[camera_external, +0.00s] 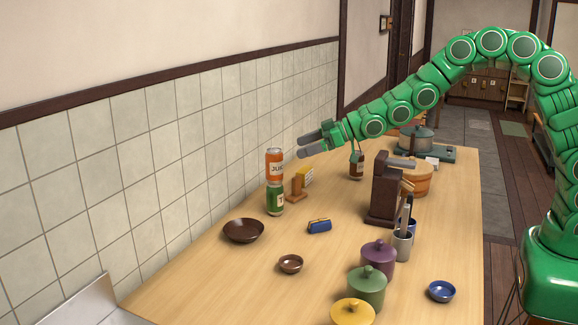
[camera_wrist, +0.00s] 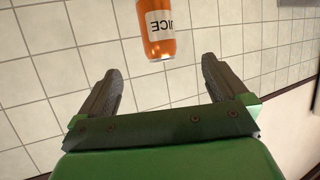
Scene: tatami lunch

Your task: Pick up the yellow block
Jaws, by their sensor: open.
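A small yellow block-like thing (camera_external: 307,175) shows in the external view beside a brown wooden stand (camera_external: 297,190); dark marks are on its face. I cannot tell whether it rests on the stand or behind it. My gripper (camera_external: 301,147) is open and empty, held above the table, higher than the yellow thing and pointing left toward the tiled wall. In the wrist view my gripper (camera_wrist: 162,68) has its two grey fingers spread wide, with an orange juice can (camera_wrist: 160,30) beyond them. The yellow thing is not visible in the wrist view.
The orange can (camera_external: 275,164) stands on a green can (camera_external: 275,199), close to my fingertips. A brown bowl (camera_external: 243,230), blue item (camera_external: 319,226), dark wooden holder (camera_external: 384,190) and yellow lidded pot (camera_external: 353,313) stand on the table (camera_external: 200,275). The tiled wall (camera_external: 150,165) borders the left.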

